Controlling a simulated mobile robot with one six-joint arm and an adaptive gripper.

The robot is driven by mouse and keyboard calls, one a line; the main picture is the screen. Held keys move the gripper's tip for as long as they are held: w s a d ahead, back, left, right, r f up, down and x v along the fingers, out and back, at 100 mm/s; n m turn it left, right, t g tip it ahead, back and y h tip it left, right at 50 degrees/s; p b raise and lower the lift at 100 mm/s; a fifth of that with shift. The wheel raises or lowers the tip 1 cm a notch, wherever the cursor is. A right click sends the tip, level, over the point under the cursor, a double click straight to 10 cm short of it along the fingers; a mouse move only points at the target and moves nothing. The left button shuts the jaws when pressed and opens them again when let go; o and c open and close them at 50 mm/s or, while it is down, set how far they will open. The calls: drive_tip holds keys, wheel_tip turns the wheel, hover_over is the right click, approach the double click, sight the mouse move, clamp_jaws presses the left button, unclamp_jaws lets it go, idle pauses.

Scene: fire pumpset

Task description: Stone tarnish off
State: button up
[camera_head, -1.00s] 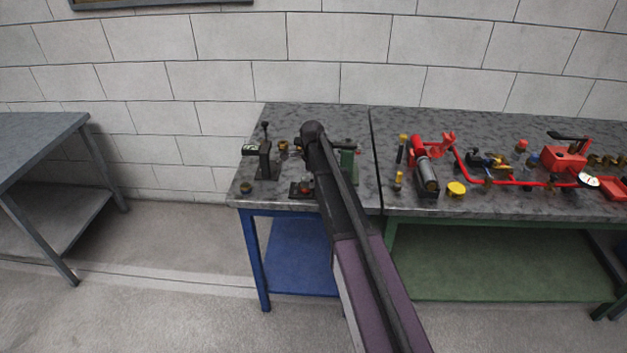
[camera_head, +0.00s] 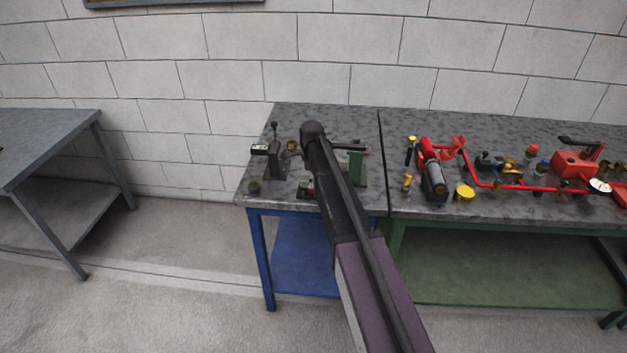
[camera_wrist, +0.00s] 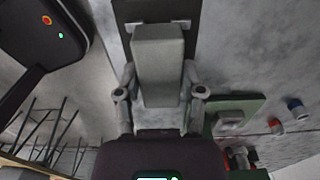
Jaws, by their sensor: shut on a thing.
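In the wrist view my gripper (camera_wrist: 160,93) has a finger on each side of a plain grey block (camera_wrist: 158,58), which looks like the stone. The gripper is shut on it. The block lies across a darker plate or bar behind it; I cannot tell whether they touch. In the head view my arm hides the gripper and block. No tarnished surface can be made out. On the blue-legged bench (camera_head: 300,116) a black lever device (camera_head: 275,160) stands left of my arm and a green block-like fixture (camera_head: 357,158) right of it.
A brass piece (camera_head: 292,147) is beside the lever device. The green-legged bench (camera_head: 560,207) on the right holds red pipework (camera_head: 515,187) and a yellow cap (camera_head: 464,192). Floor is clear between the left table (camera_head: 45,130) and the blue-legged bench.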

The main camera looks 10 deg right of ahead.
drive_tip(key=shift+w+a, duration=0.15)
drive_tip(key=shift+a, duration=0.4)
drive_tip(key=shift+w+a, duration=0.15)
drive_tip(key=shift+a, duration=0.4)
drive_tip(key=shift+w, duration=0.1)
drive_tip(key=shift+s+d+f, duration=0.1)
drive_tip(key=shift+s+d, duration=0.2)
drive_tip(key=shift+d, duration=0.4)
drive_tip(key=shift+s+d, duration=0.25)
drive_tip(key=shift+d, duration=0.45)
drive_tip(key=shift+s+d, duration=0.2)
drive_tip(key=shift+d, duration=0.5)
drive_tip(key=shift+s+d, duration=0.15)
drive_tip(key=shift+d, duration=0.5)
wheel_tip(320, 180, up, 6)
drive_tip(key=p, duration=0.6)
